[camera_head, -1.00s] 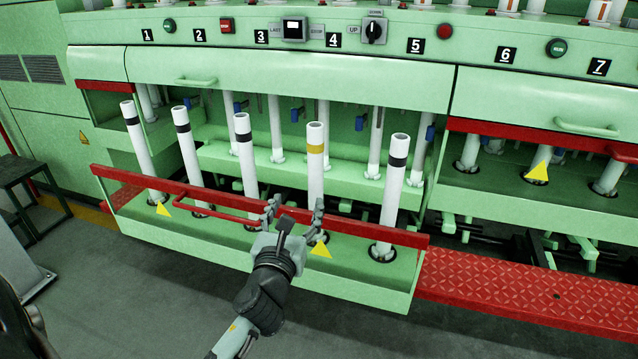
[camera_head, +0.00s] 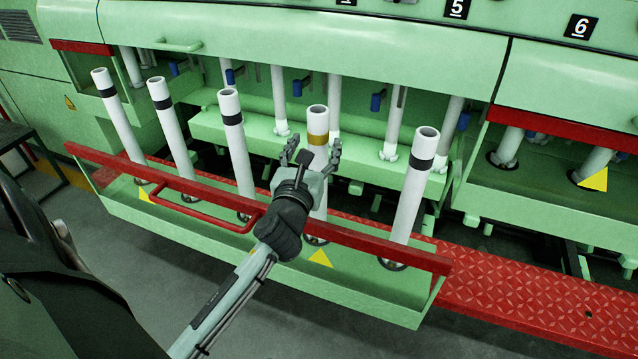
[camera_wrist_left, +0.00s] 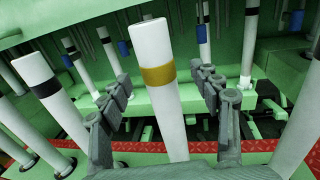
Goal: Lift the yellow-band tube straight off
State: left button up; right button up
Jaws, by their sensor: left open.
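The yellow-band tube (camera_head: 318,126) is white and upright among a row of tubes in the green tray. Its yellow band (camera_wrist_left: 158,75) sits just below its open top. My left gripper (camera_head: 312,152) is open in front of this tube, below the band. In the left wrist view the tube stands between the two spread fingers of the gripper (camera_wrist_left: 166,90), with a visible gap at the right finger. The gripper and wrist hide part of the tube's lower length in the head view. My right gripper is not in view.
Black-band tubes stand on both sides, one at left (camera_head: 236,140) and one at right (camera_head: 412,195). A red rail (camera_head: 380,248) with a handle (camera_head: 200,208) runs along the tray's front. A red tread plate (camera_head: 520,300) lies at right.

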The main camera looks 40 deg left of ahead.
aim_at(316, 136)
pick_arm(q)
jog(key=x, duration=0.2)
jog(key=r+x, duration=0.1)
jog(key=x, duration=0.1)
jog(key=shift+s+a, duration=0.1)
jog(key=shift+w+a+f, duration=0.1)
jog(key=shift+w+a, duration=0.1)
jog(key=shift+w, duration=0.25)
grip_shut()
